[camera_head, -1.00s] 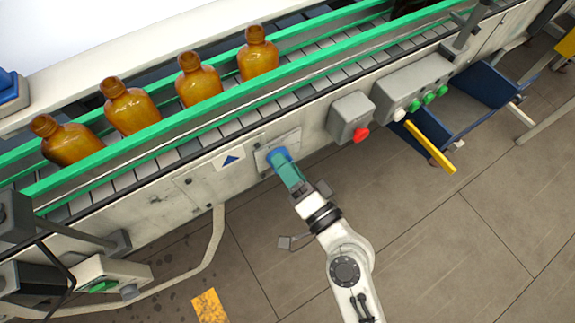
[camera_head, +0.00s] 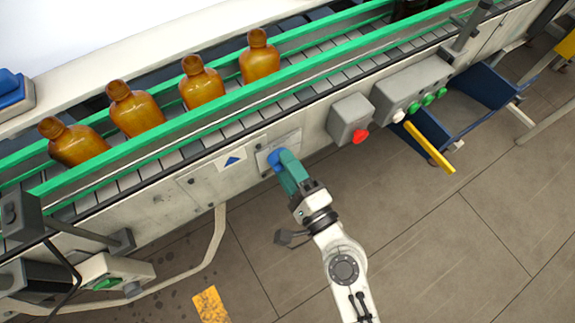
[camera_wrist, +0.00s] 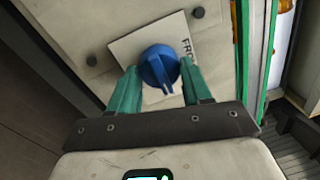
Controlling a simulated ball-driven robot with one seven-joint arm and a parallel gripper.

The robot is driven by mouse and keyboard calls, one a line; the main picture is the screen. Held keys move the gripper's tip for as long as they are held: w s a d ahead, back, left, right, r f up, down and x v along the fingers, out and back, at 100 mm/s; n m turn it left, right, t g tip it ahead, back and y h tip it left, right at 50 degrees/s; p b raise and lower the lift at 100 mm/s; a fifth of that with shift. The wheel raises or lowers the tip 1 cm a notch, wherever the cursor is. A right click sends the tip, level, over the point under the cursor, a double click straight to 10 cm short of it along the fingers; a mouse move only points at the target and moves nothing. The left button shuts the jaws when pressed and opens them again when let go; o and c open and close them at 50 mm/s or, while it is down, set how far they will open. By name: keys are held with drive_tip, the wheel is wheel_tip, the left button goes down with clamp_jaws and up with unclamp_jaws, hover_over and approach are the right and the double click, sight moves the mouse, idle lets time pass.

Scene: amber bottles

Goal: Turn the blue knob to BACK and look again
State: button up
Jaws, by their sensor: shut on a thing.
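The blue knob (camera_wrist: 159,66) sits on a pale plate (camera_wrist: 122,46) on the conveyor's side panel. In the wrist view a ridge on it points down and slightly right. Lettering starting "FRO" shows at the plate's right; the rest is hidden behind a finger, and I cannot see the word BACK. My gripper (camera_wrist: 160,86) is shut on the knob, one green finger on each side. In the head view the knob (camera_head: 276,158) shows at the fingertips of my gripper (camera_head: 284,164).
Several amber bottles (camera_head: 202,84) stand on the conveyor between green rails (camera_head: 160,140). A grey box with a red button (camera_head: 361,136) is right of the knob. Beyond it are a panel of green buttons (camera_head: 427,100), a yellow bar (camera_head: 430,148) and a blue bin (camera_head: 485,88).

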drive_tip(key=shift+d, duration=0.1)
idle(0.3)
drive_tip(key=o, duration=1.1)
drive_tip(key=shift+c, duration=0.2)
drive_tip(key=b+v, duration=0.5)
drive_tip(key=v, duration=0.5)
drive_tip(key=shift+s+d, duration=0.25)
drive_tip(key=shift+s, duration=0.05)
